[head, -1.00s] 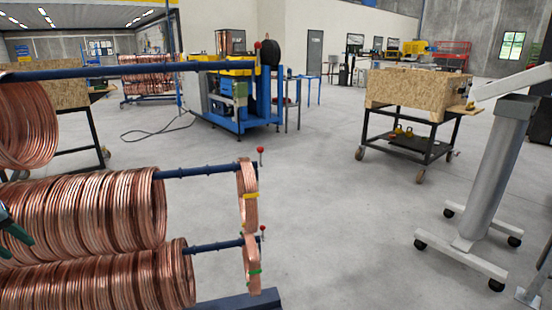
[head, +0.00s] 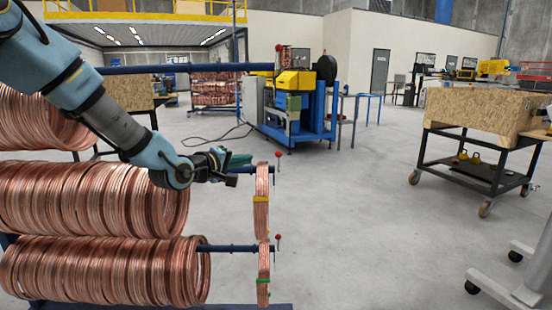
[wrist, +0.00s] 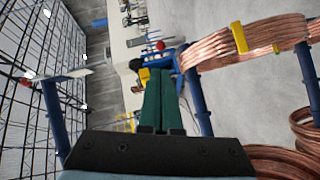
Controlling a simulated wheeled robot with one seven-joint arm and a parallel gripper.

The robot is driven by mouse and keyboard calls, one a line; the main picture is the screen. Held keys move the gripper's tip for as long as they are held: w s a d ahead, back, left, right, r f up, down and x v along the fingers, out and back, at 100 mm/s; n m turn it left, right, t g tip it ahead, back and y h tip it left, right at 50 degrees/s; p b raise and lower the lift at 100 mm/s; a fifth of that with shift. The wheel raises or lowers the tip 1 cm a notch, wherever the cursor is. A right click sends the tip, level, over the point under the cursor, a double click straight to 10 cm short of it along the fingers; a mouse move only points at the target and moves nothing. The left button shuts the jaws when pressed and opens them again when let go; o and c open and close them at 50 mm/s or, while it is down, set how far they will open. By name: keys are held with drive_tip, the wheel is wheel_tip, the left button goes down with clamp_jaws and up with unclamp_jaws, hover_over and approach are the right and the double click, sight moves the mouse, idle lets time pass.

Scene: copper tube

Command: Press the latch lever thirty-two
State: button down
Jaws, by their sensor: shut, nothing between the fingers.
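Three latch levers with red ball tips stand at the ends of the blue rack rods: a top lever (head: 278,48), a middle lever (head: 278,155) and a lower lever (head: 278,238). No number is readable, so I cannot tell which is thirty-two. My gripper (head: 245,159) is shut and empty, its green fingers pointing right along the middle rod, short of the coil with the yellow band (head: 261,199). In the wrist view, my shut fingers (wrist: 160,76) point towards a red lever ball (wrist: 160,45), apart from it. Another red ball (wrist: 25,82) shows at left.
Large copper coils (head: 90,200) hang on the rods at left, below my arm. A small coil with a green band (head: 263,275) hangs on the lower rod. A blue machine (head: 295,105) and a wooden crate on a cart (head: 485,110) stand beyond.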

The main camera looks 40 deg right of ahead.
sight(277, 155)
drive_tip(key=p+x, duration=0.2)
drive_tip(key=x, duration=1.2)
